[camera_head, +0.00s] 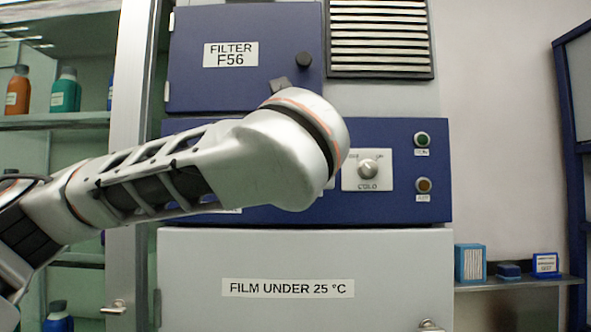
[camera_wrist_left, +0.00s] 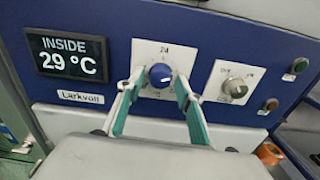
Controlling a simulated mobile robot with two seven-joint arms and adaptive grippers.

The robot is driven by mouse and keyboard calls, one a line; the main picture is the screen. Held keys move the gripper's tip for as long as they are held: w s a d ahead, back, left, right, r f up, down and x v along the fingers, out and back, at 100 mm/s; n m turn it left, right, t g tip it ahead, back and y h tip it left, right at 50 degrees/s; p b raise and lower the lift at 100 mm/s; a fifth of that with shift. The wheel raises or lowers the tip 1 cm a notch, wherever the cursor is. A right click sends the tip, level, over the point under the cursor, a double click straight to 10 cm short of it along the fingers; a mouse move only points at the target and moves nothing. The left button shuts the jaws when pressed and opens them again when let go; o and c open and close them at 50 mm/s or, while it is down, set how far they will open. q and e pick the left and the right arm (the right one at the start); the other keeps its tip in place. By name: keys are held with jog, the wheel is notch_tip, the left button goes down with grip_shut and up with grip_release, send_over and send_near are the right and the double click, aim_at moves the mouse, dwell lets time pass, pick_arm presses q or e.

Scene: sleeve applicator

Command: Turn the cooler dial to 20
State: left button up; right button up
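In the left wrist view, the cooler dial is a round blue knob (camera_wrist_left: 160,75) with a pale mark, on a white plate (camera_wrist_left: 143,50). The number above it looks like 24; the lower markings are too small to read. My left gripper (camera_wrist_left: 159,80) has its two green-lined fingers spread on either side of the knob, with a gap seeming to show on both sides. Whether they touch it is unclear. A display (camera_wrist_left: 68,60) to the left reads INSIDE 29 °C. In the head view, my left arm hides the dial, display and gripper. My right gripper is out of view.
A second, silver knob (camera_head: 368,168) sits right of the dial; it also shows in the left wrist view (camera_wrist_left: 236,88). Green (camera_head: 422,139) and amber (camera_head: 424,185) buttons are further right. A filter door (camera_head: 245,85) is above, and a film door (camera_head: 300,260) below.

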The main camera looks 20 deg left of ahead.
pick_arm(q)
jog(key=c, duration=0.8)
jog(key=shift+o, duration=0.2)
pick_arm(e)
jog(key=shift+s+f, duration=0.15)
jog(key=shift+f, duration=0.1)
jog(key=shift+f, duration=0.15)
